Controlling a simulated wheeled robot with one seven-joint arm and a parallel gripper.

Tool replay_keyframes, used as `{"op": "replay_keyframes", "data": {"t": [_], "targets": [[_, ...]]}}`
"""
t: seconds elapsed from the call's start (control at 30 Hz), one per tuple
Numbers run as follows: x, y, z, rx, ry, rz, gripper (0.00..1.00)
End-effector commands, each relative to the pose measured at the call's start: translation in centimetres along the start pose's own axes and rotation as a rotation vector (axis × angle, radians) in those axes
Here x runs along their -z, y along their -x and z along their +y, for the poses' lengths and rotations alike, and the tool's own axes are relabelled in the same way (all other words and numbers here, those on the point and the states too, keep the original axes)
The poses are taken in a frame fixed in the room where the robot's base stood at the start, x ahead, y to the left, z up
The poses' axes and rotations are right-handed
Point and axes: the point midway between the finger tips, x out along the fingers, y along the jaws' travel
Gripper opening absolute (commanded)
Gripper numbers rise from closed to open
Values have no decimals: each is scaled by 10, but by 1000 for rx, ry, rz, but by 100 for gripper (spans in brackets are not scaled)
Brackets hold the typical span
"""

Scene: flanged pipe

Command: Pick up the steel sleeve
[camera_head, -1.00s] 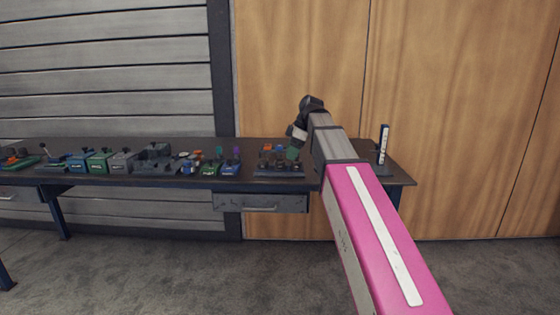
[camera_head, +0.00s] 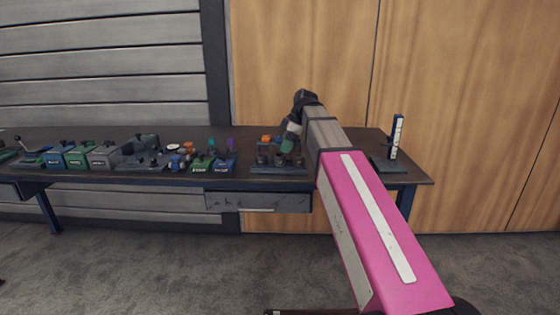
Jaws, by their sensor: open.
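I cannot make out the steel sleeve for certain; the small parts on the bench are too small to tell apart. My arm reaches from the lower right over the bench (camera_head: 340,170), and its wrist bends down. My gripper (camera_head: 287,146) points down above the dark fixture (camera_head: 281,170), which carries several small dark round parts. The gripper is open, but its fingers are small and partly merged with what lies behind them. I cannot tell whether it touches anything.
Green (camera_head: 79,158) and blue (camera_head: 57,159) boxes stand at the bench's left, with small coloured parts in the middle. An upright blue-and-white post (camera_head: 396,138) on a dark base stands at the right end. A drawer (camera_head: 258,202) hangs under the front edge.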

Motion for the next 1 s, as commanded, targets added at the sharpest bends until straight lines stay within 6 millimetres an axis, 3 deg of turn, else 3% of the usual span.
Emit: {"op": "replay_keyframes", "data": {"t": [0.27,0.53,0.8,0.87,1.0], "targets": [[1,-20,-2,0,-1,-1,77],[2,-54,-3,0,0,-1,77],[2,-58,-2,-1,-1,0,77],[2,-58,-3,-1,-1,0,61],[2,-58,-3,-1,-1,0,16]]}}
